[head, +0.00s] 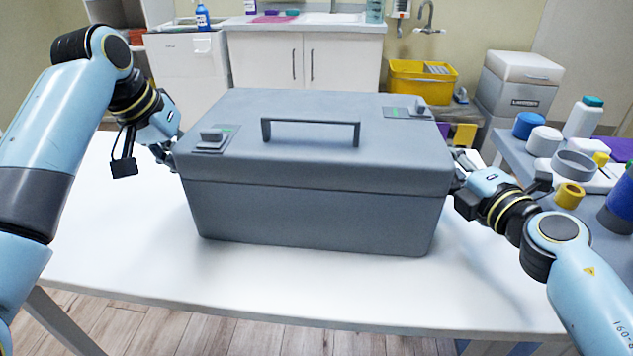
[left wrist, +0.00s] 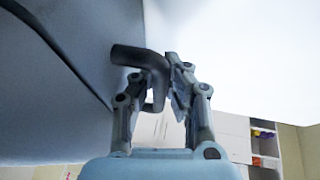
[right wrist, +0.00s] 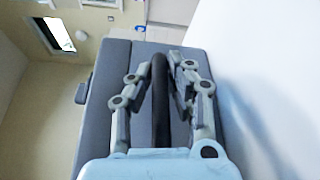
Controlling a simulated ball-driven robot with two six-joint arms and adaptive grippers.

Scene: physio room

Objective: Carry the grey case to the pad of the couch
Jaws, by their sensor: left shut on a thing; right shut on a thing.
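The grey case (head: 315,210) is closed and level, with a top handle (head: 310,123) and two latches. It is on or just above the white table (head: 110,250); I cannot tell which. My left gripper (head: 172,152) is at its left end; in the left wrist view the fingers (left wrist: 162,80) are shut on a dark side handle (left wrist: 135,57). My right gripper (head: 460,175) is at its right end; in the right wrist view the fingers (right wrist: 165,65) are shut on the other dark side handle (right wrist: 161,110). I cannot make out a couch pad.
A grey side table (head: 510,150) at the right holds a white bottle (head: 583,117), a blue-lidded jar and several rolls close to my right arm. White cabinets (head: 305,62), a yellow crate (head: 422,80) and a grey-white bin (head: 517,85) stand behind. The table front is clear.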

